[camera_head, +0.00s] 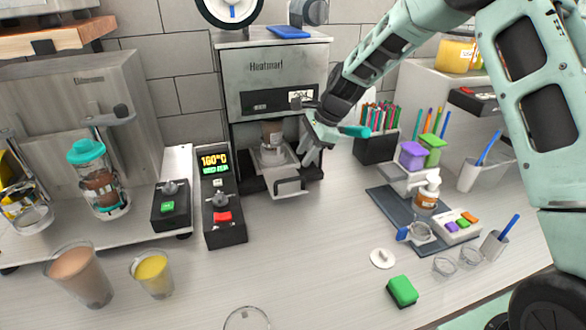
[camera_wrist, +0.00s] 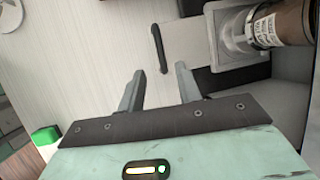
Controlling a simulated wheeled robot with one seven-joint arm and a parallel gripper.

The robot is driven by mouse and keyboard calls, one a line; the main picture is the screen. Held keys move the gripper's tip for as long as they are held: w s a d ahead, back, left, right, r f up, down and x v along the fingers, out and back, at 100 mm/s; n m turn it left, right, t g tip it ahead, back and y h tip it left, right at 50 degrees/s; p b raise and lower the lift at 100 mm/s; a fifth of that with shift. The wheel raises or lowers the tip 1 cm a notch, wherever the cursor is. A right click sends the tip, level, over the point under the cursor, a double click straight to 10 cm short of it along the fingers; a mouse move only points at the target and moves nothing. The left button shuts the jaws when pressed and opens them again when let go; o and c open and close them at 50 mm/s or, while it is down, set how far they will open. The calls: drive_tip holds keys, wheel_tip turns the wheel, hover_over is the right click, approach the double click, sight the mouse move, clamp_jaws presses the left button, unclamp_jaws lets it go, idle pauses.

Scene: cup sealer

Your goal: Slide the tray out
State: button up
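The cup sealer (camera_head: 268,68) stands against the back wall. Its light grey tray (camera_head: 262,184) lies at the base and reaches out in front of the opening. A dark handle (camera_head: 291,186) is on the tray's front edge. A brown cup (camera_head: 272,133) sits in the tray's holder. My gripper (camera_head: 311,150) is just right of the tray, partly hiding the machine's right side. In the wrist view, my gripper (camera_wrist: 160,85) is open and empty. The handle (camera_wrist: 158,48) lies ahead of and between the fingers, apart from them. The tray (camera_wrist: 190,42) and the cup (camera_wrist: 285,22) show at the upper right.
A control box with a 160°C display (camera_head: 222,196) stands left of the tray. A black pen holder (camera_head: 376,146) and a dark mat (camera_head: 400,207) with small items lie to the right. A green sponge (camera_head: 402,291) is near the front. The counter before the tray is clear.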

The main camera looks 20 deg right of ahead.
sight(293, 179)
drive_tip(key=p+x, duration=0.2)
drive_tip(key=x, duration=0.6)
drive_tip(key=shift+f, duration=0.2)
clamp_jaws()
